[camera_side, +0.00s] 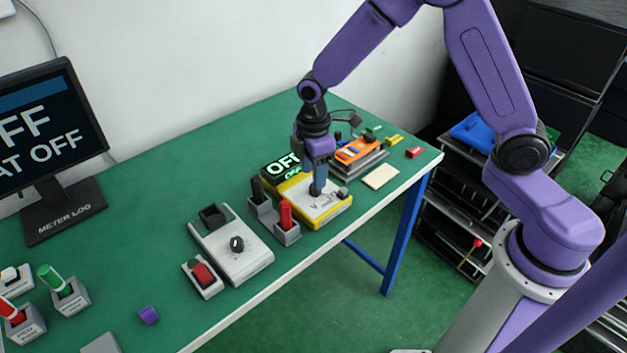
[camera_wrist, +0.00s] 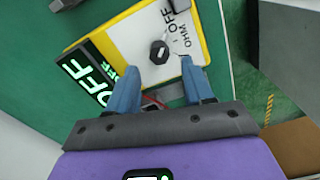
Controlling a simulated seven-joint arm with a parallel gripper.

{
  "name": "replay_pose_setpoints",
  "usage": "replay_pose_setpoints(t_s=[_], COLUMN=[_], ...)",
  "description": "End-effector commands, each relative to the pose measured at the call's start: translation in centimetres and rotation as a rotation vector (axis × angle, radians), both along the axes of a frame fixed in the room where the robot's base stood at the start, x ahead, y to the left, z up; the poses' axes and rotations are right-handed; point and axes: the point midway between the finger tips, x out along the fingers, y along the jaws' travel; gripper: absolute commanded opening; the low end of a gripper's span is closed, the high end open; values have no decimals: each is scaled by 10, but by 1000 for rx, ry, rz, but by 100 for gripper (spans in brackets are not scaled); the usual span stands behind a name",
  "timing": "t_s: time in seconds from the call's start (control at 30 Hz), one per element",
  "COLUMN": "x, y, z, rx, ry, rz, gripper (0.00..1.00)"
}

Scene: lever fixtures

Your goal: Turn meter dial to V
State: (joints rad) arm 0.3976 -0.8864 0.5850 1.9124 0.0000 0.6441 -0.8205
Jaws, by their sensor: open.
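The yellow meter (camera_side: 330,217) lies on the green table with a white face and a tilted black display (camera_side: 281,166) reading OFF in pale green. In the wrist view the meter's yellow rim (camera_wrist: 207,45) surrounds the white face. A black dial knob (camera_wrist: 160,52) sits on it, with OFF and OHM printed to its right. The V mark is not readable.
Black and red probes (camera_side: 286,214) stand in a grey holder left of the meter. A grey box with a knob (camera_side: 237,244) and a red switch (camera_side: 204,275) are further left. An orange device (camera_side: 358,150) lies behind. The METER LOG monitor (camera_side: 45,130) reads OFF.

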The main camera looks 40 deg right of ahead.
Motion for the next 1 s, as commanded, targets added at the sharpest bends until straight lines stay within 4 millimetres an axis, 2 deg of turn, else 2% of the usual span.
replay_pose_setpoints(t_s=[0.1,0.23,0.63,0.67,0.8,1.0], x=[-1,0,0,0,0,0], y=[0,-1,0,0,0,0], z=[-18,-29,-35,-35,-35,-34], rx=[-2,-1,0,0,0,0], ry=[4,2,0,0,0,0], rz=[0,-1,0,0,0,-4], gripper=[51,51,51,45,0,0])
